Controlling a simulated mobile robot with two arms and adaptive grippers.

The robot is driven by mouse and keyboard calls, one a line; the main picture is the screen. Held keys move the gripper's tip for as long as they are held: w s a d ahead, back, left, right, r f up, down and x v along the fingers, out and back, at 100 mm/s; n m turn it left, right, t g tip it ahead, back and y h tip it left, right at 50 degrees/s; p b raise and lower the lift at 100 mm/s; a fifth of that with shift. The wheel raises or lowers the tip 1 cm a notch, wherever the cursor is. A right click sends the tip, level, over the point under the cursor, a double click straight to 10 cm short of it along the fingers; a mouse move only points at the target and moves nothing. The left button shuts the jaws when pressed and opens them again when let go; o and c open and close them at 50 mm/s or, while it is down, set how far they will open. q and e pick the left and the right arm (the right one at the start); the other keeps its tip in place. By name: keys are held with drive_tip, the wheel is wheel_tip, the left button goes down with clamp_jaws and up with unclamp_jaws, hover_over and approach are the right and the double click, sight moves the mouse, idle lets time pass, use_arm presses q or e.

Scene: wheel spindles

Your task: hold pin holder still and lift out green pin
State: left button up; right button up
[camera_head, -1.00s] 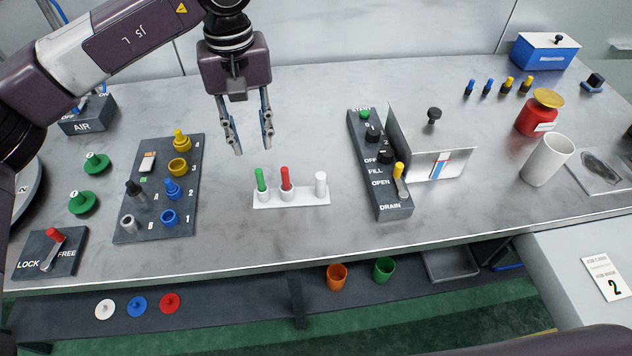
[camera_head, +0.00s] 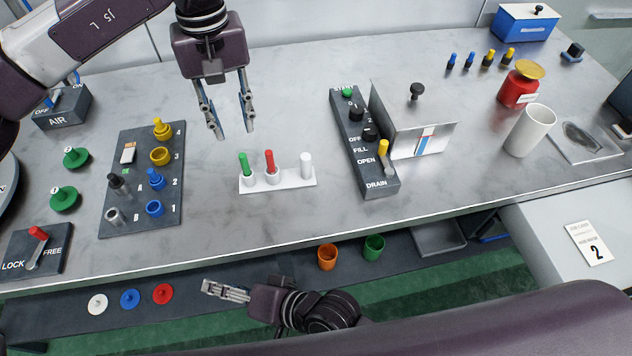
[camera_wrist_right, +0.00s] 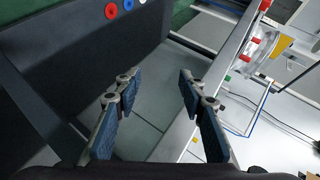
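The white pin holder (camera_head: 284,182) stands on the metal bench top. The green pin (camera_head: 244,164) is upright, leaning slightly, in its left socket. A red pin (camera_head: 269,160) is in the middle socket and a white pin (camera_head: 306,164) is in the right one. My left gripper (camera_head: 234,136) points down with its fingers apart and empty, above and behind the green pin, touching nothing. My right gripper (camera_head: 212,286) is low at the bench's front, away from the holder. Its fingers are apart and empty in the right wrist view (camera_wrist_right: 156,95).
A dark board (camera_head: 143,190) with knobs and cups lies left of the holder. A dark switch panel (camera_head: 376,172) and a metal box (camera_head: 420,118) stand to the right. The bench's front edge lies between my right gripper and the holder. Bare bench surrounds the holder.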

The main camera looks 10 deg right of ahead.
sight(308, 169)
wheel_tip(308, 169, up, 10)
drive_tip(key=s+a+y, duration=0.2)
drive_tip(key=s+a, duration=0.1)
drive_tip(key=w+d+n+t+h, duration=0.1)
drive_tip(key=w+d, duration=0.2)
drive_tip(key=d, duration=0.1)
drive_tip(key=w+d+r+t+h, duration=0.1)
drive_tip(key=w+d+t+h, duration=0.1)
drive_tip(key=w+d, duration=0.2)
drive_tip(key=w+d+r+n+t+h, duration=0.1)
drive_tip(key=w+d+t+h, duration=0.1)
drive_tip(key=w+d, duration=0.2)
drive_tip(key=shift+w+d+n, duration=0.15)
drive_tip(key=shift+w+n, duration=0.05)
drive_tip(key=shift+n, duration=0.1)
drive_tip(key=w+d+h, duration=0.1)
drive_tip(key=d, duration=0.2)
drive_tip(key=w+d+r+t+h, duration=0.1)
drive_tip(key=w+d+h, duration=0.1)
drive_tip(key=d, duration=0.2)
drive_tip(key=w+d+n+t+h, duration=0.1)
drive_tip(key=w+d+h, duration=0.1)
drive_tip(key=d, duration=0.2)
drive_tip(key=shift+w+r, duration=0.1)
drive_tip(key=shift+r, duration=0.15)
drive_tip(key=shift+w+d, duration=0.2)
drive_tip(key=shift+w, duration=0.1)
drive_tip(key=shift+h, duration=0.3)
drive_tip(key=shift+x, duration=3.6)
drive_tip(key=shift+c, duration=0.5)
